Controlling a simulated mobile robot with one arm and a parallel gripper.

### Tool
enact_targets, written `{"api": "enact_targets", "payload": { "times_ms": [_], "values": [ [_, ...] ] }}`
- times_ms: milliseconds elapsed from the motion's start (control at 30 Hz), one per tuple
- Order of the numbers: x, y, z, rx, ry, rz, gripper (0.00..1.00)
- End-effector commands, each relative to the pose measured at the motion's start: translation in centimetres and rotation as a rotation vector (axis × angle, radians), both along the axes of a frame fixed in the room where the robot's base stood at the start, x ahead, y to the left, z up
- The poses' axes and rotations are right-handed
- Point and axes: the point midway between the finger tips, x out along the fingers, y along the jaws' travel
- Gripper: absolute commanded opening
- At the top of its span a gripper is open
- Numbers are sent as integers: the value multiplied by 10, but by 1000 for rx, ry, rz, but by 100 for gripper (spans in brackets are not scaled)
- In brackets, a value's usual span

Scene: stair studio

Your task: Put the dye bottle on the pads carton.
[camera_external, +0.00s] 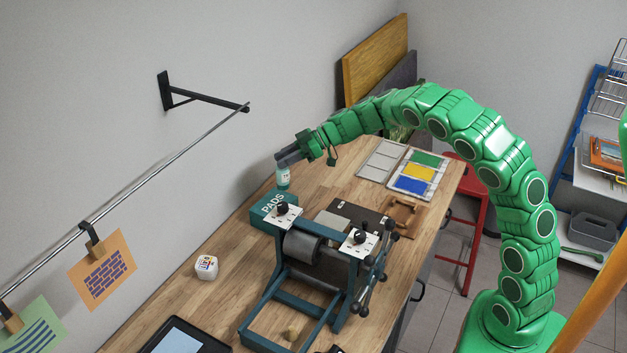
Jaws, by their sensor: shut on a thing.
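The pads carton (262,216) is a teal box marked PADS on the wooden table near the wall. The bottle shows just above the carton's far end in the picture. I cannot tell whether its bottom touches the carton or is a little apart from it.
A press with a roller and handles (305,255) stands right in front of the carton. A white cube (206,267) sits to the left. Colour sheets (416,174) lie at the far right. A metal rail (170,176) with clipped prints runs along the wall.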

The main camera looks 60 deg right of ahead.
Motion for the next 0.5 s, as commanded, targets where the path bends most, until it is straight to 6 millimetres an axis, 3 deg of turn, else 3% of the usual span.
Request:
{"api": "enact_targets", "payload": {
  "times_ms": [300, 500],
  "values": [
    [26, -2, -33, 1, 3, -1, 0],
    [36, -3, -43, 1, 0, -1, 0]
  ]
}}
